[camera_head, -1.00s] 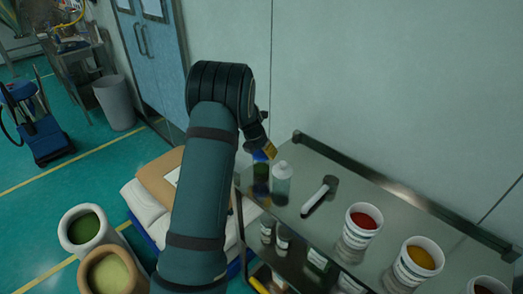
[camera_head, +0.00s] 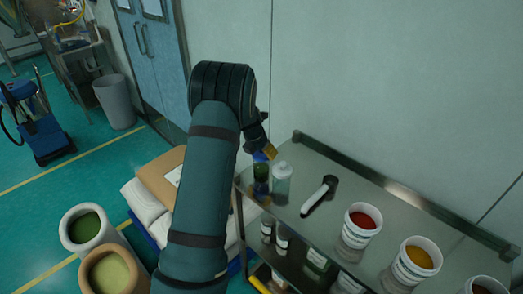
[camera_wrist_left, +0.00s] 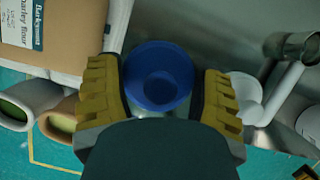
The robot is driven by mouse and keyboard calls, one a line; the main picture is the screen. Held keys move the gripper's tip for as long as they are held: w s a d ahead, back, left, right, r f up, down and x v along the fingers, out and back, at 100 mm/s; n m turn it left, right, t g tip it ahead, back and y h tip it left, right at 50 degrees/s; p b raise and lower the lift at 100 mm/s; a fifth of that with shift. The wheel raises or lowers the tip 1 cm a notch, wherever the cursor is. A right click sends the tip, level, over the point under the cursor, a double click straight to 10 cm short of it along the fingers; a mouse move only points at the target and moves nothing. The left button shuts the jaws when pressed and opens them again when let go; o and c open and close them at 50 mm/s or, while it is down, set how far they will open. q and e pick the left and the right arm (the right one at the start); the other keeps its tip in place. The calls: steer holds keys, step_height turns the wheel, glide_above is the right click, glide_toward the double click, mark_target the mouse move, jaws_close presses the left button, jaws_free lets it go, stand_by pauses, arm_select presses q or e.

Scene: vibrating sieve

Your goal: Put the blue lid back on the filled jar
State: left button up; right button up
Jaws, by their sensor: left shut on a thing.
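My left gripper (camera_wrist_left: 160,88) is shut on the lid. My right gripper is out of view.
A white-capped clear bottle (camera_head: 282,184) stands close to the jar's right. A raised rail (camera_head: 400,193) runs along the back. Sacks stand on the floor at left.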

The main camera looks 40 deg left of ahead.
arm_select(q)
steer(key=shift+p, duration=0.3)
stand_by(0.5)
steer(key=shift+f, duration=0.1)
steer(key=o, duration=0.8)
steer(key=shift+o, duration=0.2)
steer(key=shift+r+p, duration=0.8)
steer(key=shift+r, duration=2.75)
